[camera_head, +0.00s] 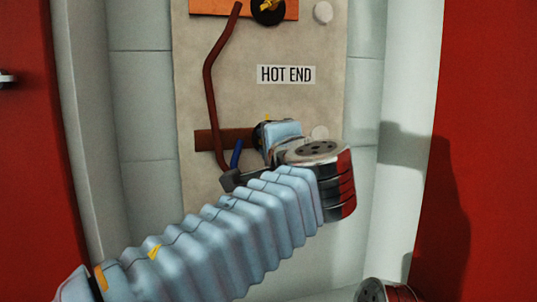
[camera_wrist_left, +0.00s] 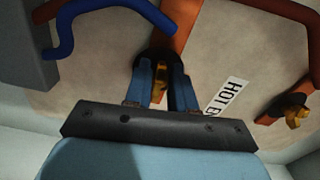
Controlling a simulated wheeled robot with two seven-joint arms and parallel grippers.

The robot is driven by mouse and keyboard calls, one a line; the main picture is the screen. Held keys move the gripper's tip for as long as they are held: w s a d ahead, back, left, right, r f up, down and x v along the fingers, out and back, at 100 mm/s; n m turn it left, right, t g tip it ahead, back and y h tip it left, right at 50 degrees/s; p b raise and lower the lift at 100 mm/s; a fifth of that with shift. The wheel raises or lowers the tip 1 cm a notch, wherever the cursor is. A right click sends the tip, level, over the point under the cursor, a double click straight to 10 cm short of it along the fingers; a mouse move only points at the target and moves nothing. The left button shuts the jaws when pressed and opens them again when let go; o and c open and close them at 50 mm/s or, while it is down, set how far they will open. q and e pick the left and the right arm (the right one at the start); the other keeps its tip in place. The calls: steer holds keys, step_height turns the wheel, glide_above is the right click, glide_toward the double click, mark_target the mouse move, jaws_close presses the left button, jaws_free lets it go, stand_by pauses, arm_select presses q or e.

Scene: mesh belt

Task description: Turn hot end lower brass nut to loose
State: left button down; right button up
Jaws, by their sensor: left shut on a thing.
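The lower brass nut (camera_wrist_left: 160,78) sits on a dark round base on the hot end panel. In the left wrist view it is between the two blue fingers of my left gripper (camera_wrist_left: 163,84), which are shut on it. In the head view my left gripper (camera_head: 280,140) covers most of the lower dark base (camera_head: 259,135), and only a small yellow bit shows above it. The nut's turn angle is hard to tell. My right gripper is not in view.
The panel (camera_head: 225,90) bears a "HOT END" label (camera_head: 286,74). An upper brass nut (camera_head: 269,5) sits on the orange bar above. A brown-red cable (camera_head: 209,85) and a blue cable (camera_head: 236,153) run left of the gripper. Red walls (camera_head: 487,100) flank the recess.

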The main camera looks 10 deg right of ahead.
arm_select(q)
steer(key=shift+d+f+n+b, duration=0.1)
steer(key=shift+f+n+b, duration=0.1)
steer(key=shift+n+b, duration=0.7)
steer(key=shift+f+n+b, duration=0.2)
steer(key=shift+n+b, duration=0.15)
steer(key=shift+n, duration=1.05)
steer(key=c, duration=1.2)
jaws_free()
steer(key=shift+c, duration=0.2)
steer(key=s+b, duration=0.1)
steer(key=s, duration=1.2)
steer(key=shift+s+d, duration=0.2)
steer(key=shift+s, duration=0.2)
